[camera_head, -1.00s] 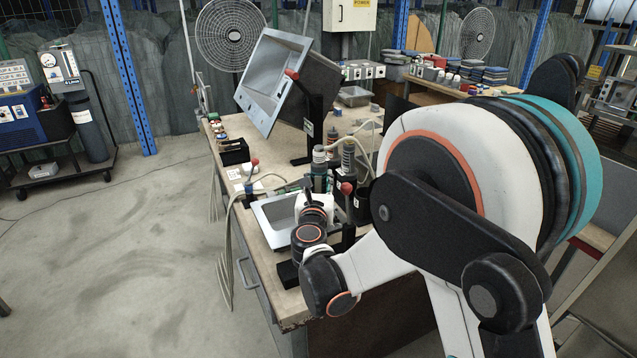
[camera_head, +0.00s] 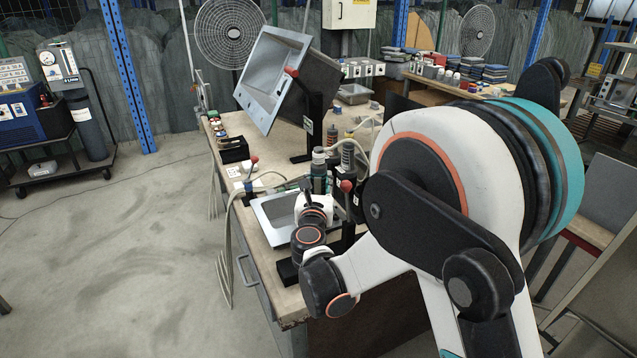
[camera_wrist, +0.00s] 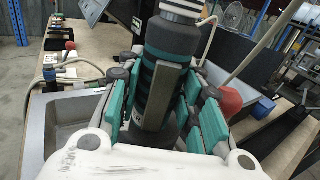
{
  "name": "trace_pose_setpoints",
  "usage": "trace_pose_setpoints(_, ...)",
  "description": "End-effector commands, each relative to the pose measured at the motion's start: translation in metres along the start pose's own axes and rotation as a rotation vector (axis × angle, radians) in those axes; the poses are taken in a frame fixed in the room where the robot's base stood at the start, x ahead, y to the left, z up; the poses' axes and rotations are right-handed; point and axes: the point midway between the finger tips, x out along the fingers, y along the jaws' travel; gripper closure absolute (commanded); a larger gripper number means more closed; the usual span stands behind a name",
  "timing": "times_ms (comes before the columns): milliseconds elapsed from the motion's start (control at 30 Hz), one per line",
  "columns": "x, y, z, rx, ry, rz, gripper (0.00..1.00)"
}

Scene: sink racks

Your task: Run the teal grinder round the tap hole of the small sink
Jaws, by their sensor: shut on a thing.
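The teal grinder (camera_wrist: 172,55), a dark grey cylinder with a teal ring and a pale top, stands between the fingers of my gripper (camera_wrist: 160,95) in the wrist view. The teal-padded fingers are shut on it. In the head view the grinder (camera_head: 318,165) shows beyond my wrist, over the bench. The small sink (camera_head: 268,213) lies on the near part of the bench, partly covered by my wrist. Its steel rim and basin (camera_wrist: 68,118) show at the left of the wrist view. The tap hole and the grinder's lower end are hidden.
A large sink (camera_head: 272,75) is held tilted on a stand behind. Red-knobbed clamps (camera_head: 346,187) stand close to the small sink. Another dark tool (camera_head: 348,150) stands right of the grinder. A black box (camera_head: 234,152) and hoses lie on the bench (camera_head: 265,262).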

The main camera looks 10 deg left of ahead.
Motion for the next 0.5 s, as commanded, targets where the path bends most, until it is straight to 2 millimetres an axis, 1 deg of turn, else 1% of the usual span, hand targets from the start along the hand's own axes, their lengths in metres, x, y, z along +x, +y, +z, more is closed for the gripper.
trace_pose_setpoints(167, -0.001, 0.003, 0.001, 0.000, 0.000, 0.001, 1.00)
trace_pose_setpoints(500, -0.010, 0.018, 0.002, 0.000, 0.000, 0.001, 1.00)
